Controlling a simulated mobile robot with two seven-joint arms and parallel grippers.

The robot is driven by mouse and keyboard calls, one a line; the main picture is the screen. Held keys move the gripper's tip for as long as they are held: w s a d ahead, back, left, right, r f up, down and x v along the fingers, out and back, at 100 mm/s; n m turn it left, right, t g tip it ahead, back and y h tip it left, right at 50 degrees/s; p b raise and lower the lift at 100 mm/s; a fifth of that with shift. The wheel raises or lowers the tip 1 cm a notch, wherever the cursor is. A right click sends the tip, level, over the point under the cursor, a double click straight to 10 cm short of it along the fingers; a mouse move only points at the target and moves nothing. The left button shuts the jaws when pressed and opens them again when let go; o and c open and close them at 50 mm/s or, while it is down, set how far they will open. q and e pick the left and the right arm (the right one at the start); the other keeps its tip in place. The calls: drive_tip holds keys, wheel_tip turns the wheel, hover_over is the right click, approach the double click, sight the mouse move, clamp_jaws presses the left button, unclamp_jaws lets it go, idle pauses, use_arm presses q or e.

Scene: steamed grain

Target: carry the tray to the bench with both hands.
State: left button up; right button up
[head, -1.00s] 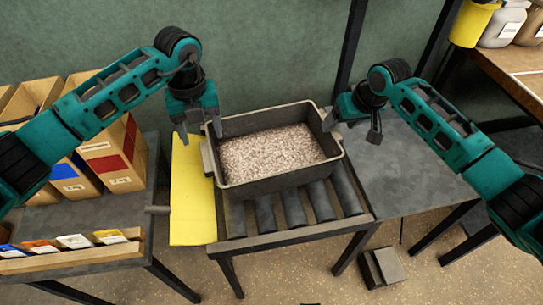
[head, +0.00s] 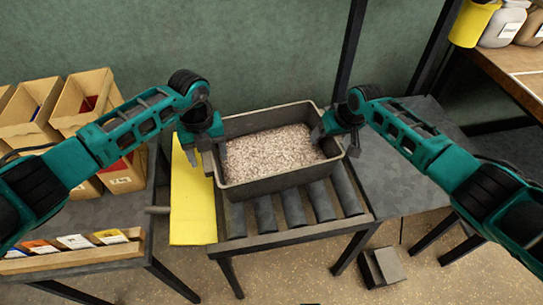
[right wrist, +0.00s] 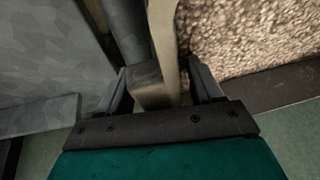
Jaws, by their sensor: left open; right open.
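The tray (head: 268,187) is a dark grey, deep rectangular bin filled with pale brown grain (head: 270,152). It rests level on a roller stand. My left gripper (head: 210,168) is open at the tray's left end, low by the rim, and hides the handle there. My right gripper (head: 335,148) is open at the tray's right end. In the right wrist view the open fingers of the right gripper (right wrist: 155,88) stand on both sides of the tray's end handle (right wrist: 152,88) and rim, with grain beyond. Whether the left fingers straddle their handle I cannot tell.
The roller stand (head: 290,232) has dark rollers showing in front of the tray. A yellow panel (head: 190,205) lies left of it, beside a shelf with cardboard boxes (head: 85,100). A grey table (head: 405,185) adjoins on the right. A wooden bench (head: 500,62) stands at the upper right.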

use_arm(q)
drive_tip(key=shift+c, duration=0.5)
use_arm(e)
drive_tip(key=shift+c, duration=0.5)
use_arm(q)
clamp_jaws()
use_arm(e)
clamp_jaws()
drive_tip(key=shift+a, duration=0.1)
use_arm(q)
drive_tip(key=shift+w+r, duration=0.1)
drive_tip(key=shift+r, duration=0.15)
use_arm(e)
drive_tip(key=shift+w+r, duration=0.1)
drive_tip(key=shift+r, duration=0.15)
